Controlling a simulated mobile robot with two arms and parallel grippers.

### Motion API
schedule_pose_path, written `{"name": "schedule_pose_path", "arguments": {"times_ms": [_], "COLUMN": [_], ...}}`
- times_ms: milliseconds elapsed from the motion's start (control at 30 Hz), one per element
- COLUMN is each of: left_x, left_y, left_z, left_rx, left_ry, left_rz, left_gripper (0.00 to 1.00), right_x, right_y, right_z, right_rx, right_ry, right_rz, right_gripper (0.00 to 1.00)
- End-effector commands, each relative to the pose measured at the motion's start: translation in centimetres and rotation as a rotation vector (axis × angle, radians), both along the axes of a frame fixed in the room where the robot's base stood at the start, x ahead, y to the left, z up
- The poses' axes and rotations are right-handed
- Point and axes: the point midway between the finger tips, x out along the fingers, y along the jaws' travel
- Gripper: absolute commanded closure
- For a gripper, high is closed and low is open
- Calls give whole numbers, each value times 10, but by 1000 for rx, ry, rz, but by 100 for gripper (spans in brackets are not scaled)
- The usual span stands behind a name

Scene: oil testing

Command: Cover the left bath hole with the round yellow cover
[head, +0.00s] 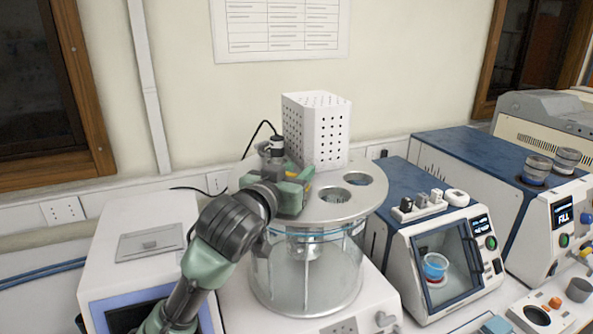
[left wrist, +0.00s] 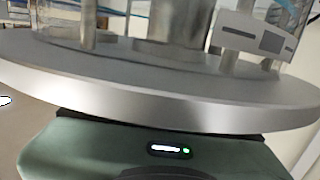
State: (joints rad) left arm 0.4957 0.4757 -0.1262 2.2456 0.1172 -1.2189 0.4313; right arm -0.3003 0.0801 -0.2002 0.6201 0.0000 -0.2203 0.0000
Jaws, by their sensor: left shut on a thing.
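The bath is a glass vessel (head: 305,280) under a round grey metal lid (head: 345,208). Two open holes show in the lid, one at the front (head: 333,194) and one at the right (head: 358,178). The left part of the lid is hidden behind my left gripper (head: 303,188), which is over it and close to it. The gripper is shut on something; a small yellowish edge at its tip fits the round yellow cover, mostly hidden. In the left wrist view the lid's rim (left wrist: 160,98) crosses close by, above the green gripper body; no cover shows there. My right gripper is out of view.
A white perforated box (head: 316,130) stands at the lid's back, with a black-capped fitting (head: 277,146) left of it. A white device (head: 140,250) is at the left. A blue-topped device (head: 440,250) stands close at the right.

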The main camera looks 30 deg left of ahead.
Motion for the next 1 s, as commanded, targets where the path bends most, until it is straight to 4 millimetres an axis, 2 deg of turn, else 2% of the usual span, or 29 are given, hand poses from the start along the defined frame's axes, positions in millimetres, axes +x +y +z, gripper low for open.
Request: {"name": "schedule_pose_path", "arguments": {"times_ms": [1000], "left_x": [0], "left_y": [0], "left_z": [0], "left_rx": [0], "left_ry": [-1], "left_rz": [0], "left_gripper": [100], "right_x": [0], "right_y": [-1], "right_z": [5], "right_rx": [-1], "right_ry": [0], "right_rz": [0], "right_gripper": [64]}}
